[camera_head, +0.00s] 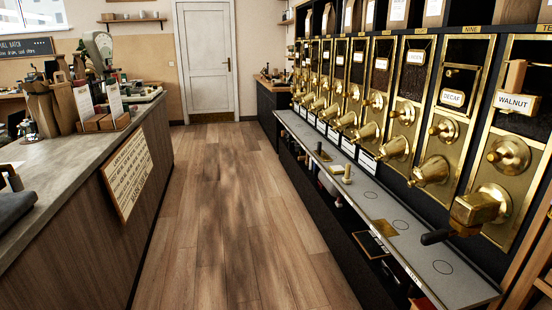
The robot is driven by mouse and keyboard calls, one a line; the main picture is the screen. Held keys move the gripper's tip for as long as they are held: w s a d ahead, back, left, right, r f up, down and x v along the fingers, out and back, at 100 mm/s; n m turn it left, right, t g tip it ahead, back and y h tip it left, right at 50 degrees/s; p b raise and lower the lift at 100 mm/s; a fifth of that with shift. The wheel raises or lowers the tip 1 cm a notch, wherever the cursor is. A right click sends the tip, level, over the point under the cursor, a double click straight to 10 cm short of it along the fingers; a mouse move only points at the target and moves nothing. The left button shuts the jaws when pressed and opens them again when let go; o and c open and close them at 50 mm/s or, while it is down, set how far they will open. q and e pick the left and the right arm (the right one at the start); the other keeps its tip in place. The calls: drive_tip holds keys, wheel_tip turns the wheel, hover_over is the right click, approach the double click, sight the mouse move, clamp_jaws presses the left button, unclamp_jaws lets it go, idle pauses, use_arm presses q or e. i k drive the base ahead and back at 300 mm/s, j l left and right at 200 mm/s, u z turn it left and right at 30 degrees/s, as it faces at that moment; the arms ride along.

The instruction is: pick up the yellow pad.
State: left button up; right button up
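A small flat yellow-brown square, which looks like the yellow pad (383,227), lies on the grey ledge (412,248) below the row of brass dispensers at the right. It lies flat, between circles marked on the ledge, and nothing covers it. A small upright object with a pale yellow top (347,173) stands farther back on the same ledge. Neither of my grippers can be made out in the head view.
A long counter (75,165) with bags and a scale runs along the left. The wooden floor (225,220) between is clear up to a white door (207,62).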

sight(346, 179)
drive_tip(key=i+u, duration=0.15)
drive_tip(key=i, duration=1.3)
drive_tip(key=i+z, duration=0.25)
drive_tip(key=i, duration=0.25)
drive_tip(key=i+z, duration=0.3)
drive_tip(key=i, duration=0.2)
drive_tip(key=i+j+z, duration=0.25)
drive_tip(key=i, duration=0.2)
